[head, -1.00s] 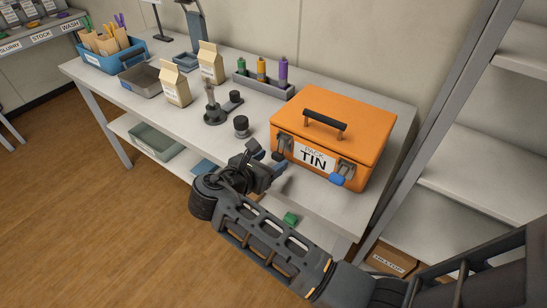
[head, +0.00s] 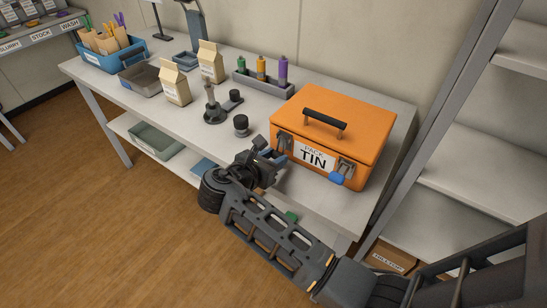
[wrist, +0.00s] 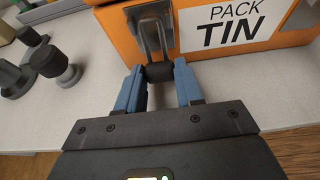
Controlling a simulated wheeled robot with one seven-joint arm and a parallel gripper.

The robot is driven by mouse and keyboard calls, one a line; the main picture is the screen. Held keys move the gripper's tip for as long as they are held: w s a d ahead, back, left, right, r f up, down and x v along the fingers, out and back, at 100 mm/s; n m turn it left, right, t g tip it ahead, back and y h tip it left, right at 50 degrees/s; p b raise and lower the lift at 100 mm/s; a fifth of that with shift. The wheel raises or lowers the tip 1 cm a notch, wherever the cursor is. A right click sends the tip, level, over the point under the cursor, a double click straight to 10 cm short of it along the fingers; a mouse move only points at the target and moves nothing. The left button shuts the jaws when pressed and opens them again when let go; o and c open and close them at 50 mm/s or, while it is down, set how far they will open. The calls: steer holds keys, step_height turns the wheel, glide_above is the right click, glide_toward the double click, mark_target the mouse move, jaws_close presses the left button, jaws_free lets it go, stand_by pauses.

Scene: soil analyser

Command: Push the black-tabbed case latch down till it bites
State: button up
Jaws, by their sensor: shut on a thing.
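The orange case (head: 335,120), labelled PACK TIN, stands at the right end of the bench with its lid down. Its left latch (wrist: 153,32) is a metal plate and wire loop ending in a black tab (wrist: 159,72). The tab stands out from the case front. My gripper (wrist: 160,84) has its two blue fingers shut on the black tab, one on each side. In the head view my gripper (head: 277,153) is at the case's front left and partly hides this latch. The other latch, with a blue tab (head: 337,179), is at the front right.
A black knob-like piece (head: 241,125) and a dark stand (head: 214,112) are left of the case. A rack of coloured tubes (head: 263,86) is behind. Cartons (head: 175,85) stand farther left. A shelf frame (head: 432,120) is close on the right. Bare bench lies before the case.

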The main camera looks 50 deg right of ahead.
steer(key=shift+c, duration=0.8)
steer(key=shift+d+f+h, duration=0.3)
steer(key=shift+f+h, duration=0.1)
steer(key=shift+h, duration=0.5)
steer(key=shift+d+f+h, duration=0.1)
steer(key=shift+d+h, duration=0.15)
steer(key=shift+h, duration=0.45)
steer(key=o, duration=1)
steer(key=shift+o, duration=0.2)
steer(key=shift+a, duration=0.15)
steer(key=a+r+b, duration=0.1)
steer(key=a, duration=0.6)
steer(key=shift+s+a, duration=0.15)
steer(key=shift+a, duration=0.1)
